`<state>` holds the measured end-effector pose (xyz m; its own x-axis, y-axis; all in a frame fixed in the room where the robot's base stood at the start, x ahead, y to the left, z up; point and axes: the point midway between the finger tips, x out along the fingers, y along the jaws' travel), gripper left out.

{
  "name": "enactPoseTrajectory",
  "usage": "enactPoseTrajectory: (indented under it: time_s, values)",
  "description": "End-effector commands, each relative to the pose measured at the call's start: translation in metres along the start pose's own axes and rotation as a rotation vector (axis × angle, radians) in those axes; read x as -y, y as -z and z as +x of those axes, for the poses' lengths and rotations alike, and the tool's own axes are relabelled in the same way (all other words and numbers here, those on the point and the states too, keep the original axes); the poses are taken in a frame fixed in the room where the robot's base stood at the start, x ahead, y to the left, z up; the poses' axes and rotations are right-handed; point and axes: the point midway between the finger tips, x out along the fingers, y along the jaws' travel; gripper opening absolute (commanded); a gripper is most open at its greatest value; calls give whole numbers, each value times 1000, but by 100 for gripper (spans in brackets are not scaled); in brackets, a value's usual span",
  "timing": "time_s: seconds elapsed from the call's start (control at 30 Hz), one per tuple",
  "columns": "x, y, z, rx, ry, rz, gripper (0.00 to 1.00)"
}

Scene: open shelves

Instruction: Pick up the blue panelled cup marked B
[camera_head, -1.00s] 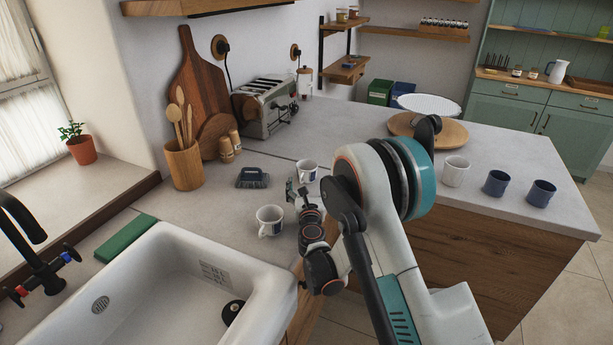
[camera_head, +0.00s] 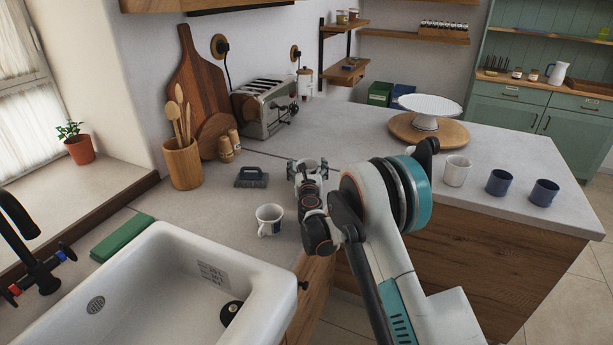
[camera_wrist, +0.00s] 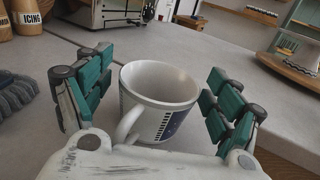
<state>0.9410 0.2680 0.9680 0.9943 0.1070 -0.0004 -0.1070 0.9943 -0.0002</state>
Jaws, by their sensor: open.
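A white cup with a blue panel (camera_wrist: 158,103) stands upright on the counter in the wrist view, its handle towards the camera at lower left. My gripper (camera_wrist: 160,66) is open, with one teal-padded finger on each side of the cup; I see gaps between the fingers and its wall. In the head view my gripper (camera_head: 308,173) is at this cup (camera_head: 309,163) and hides most of it. A second white cup with a blue mark (camera_head: 269,219) stands nearer the sink. I cannot read a letter B on either cup.
The sink (camera_head: 180,290) is at front left. A cake stand (camera_head: 428,106) on a wooden board and several other cups (camera_head: 456,171) stand to the right.

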Motion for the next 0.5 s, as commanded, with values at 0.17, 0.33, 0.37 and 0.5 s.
enactPoseTrajectory:
  time_s: [0.17, 0.33, 0.37, 0.5]
  values:
    - [0, 0, 0, 0, 0, 0, 82]
    - [0, 0, 0, 0, 0, 0, 44]
    - [0, 0, 0, 0, 0, 0, 37]
    - [0, -1, 0, 0, 0, 0, 30]
